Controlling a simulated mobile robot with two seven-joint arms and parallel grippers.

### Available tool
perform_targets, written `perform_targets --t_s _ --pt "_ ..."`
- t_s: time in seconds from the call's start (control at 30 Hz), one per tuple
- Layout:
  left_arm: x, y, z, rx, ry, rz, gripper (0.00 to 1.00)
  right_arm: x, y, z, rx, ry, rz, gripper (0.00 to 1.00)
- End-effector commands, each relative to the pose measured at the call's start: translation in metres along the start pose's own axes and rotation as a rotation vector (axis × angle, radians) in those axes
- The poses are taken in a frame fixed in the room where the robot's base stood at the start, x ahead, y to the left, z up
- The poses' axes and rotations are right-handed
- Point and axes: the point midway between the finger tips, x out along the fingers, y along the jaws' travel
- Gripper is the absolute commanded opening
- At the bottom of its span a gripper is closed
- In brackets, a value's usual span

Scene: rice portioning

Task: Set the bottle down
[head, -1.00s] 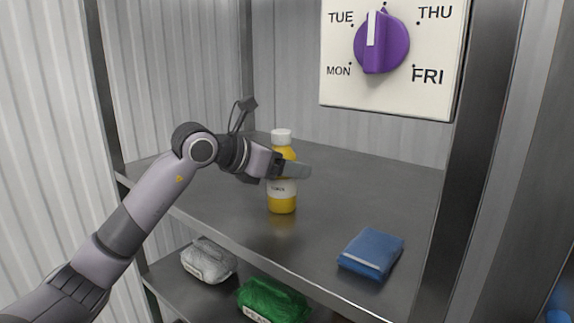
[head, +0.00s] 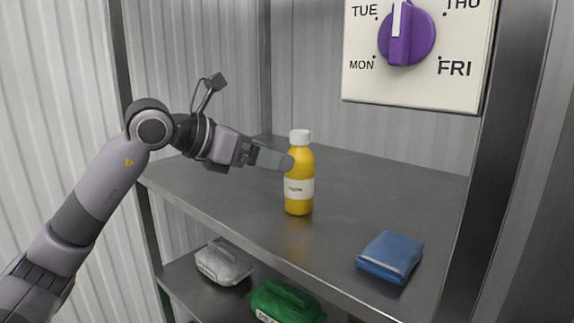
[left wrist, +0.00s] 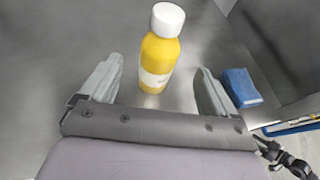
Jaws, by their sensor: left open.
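A yellow bottle (head: 299,172) with a white cap and a white label stands upright on the upper grey shelf (head: 390,185). My left gripper (head: 276,160) is open just left of the bottle in the head view, one fingertip overlapping its edge in the picture. In the left wrist view the bottle (left wrist: 160,52) stands beyond and between the two spread fingers (left wrist: 153,90), with clear gaps on both sides. My right gripper is in neither view.
A blue packet (head: 390,257) lies at the shelf's front right. A grey packet (head: 223,262) and a green packet (head: 285,301) lie on the lower shelf. A dial panel (head: 365,83) with a purple knob hangs above. Metal posts flank the shelf.

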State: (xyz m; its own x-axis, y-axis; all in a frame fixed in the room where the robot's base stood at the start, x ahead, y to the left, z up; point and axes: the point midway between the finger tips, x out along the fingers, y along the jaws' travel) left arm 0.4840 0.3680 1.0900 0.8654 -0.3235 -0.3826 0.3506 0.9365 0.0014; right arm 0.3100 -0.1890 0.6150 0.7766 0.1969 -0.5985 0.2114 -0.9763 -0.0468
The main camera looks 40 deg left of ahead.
Motion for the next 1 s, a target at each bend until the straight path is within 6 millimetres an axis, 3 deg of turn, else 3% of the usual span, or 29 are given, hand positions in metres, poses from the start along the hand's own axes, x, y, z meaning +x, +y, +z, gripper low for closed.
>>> perform_targets --t_s 0.3,1.0 --pt "-0.023 0.000 -0.001 0.000 0.001 -0.001 0.90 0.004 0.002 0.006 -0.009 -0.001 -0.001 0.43" --pt "-0.024 0.000 0.000 -0.001 -0.001 -0.001 0.90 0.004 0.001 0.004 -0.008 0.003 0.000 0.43"
